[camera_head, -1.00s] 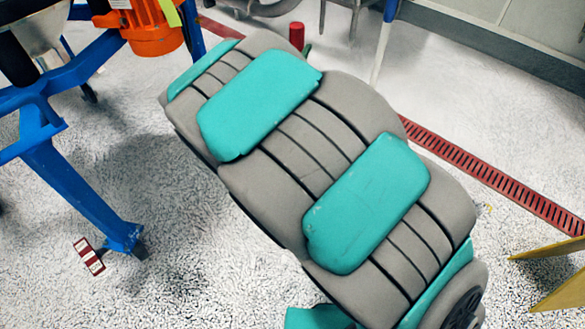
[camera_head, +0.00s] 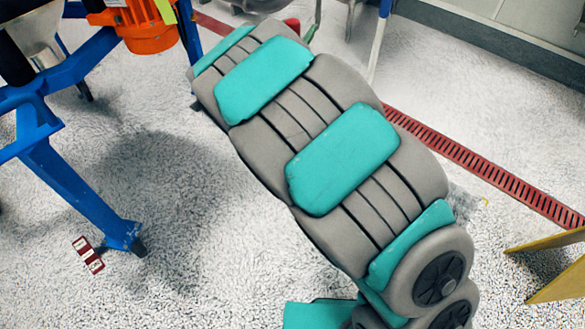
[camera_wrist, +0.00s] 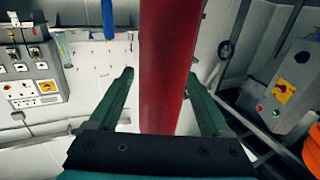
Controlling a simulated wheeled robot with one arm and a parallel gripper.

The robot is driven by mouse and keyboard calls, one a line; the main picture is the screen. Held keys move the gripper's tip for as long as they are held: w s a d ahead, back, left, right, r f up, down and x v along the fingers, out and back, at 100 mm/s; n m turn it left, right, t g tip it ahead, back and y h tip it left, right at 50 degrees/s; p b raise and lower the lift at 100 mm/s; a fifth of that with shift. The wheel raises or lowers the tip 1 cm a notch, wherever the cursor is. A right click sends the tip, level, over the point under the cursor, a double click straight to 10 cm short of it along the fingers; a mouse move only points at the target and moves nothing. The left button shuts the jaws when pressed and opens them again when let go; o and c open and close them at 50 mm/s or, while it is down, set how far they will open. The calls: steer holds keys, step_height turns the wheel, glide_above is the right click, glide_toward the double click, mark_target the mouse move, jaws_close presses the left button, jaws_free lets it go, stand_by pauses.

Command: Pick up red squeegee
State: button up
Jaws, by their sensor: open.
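The red squeegee (camera_wrist: 168,60) shows in the wrist view as a thick red upright shaft. It runs from the top edge down between the two dark green fingers of my gripper (camera_wrist: 160,76). My gripper is open, with one finger to each side of the shaft and a gap visible at the left finger. Whether the right finger touches it I cannot tell. In the head view only a small red end of the squeegee (camera_head: 292,25) shows, past the far end of my arm.
A blue frame (camera_head: 75,190) with an orange motor (camera_head: 148,35) stands at the left. A small red and white block (camera_head: 88,254) lies on the speckled floor by its foot. A red floor grate (camera_head: 490,168) runs at the right. Control boxes (camera_wrist: 298,85) show in the wrist view.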

steer(key=shift+c, duration=0.3)
jaws_close()
stand_by(1.0)
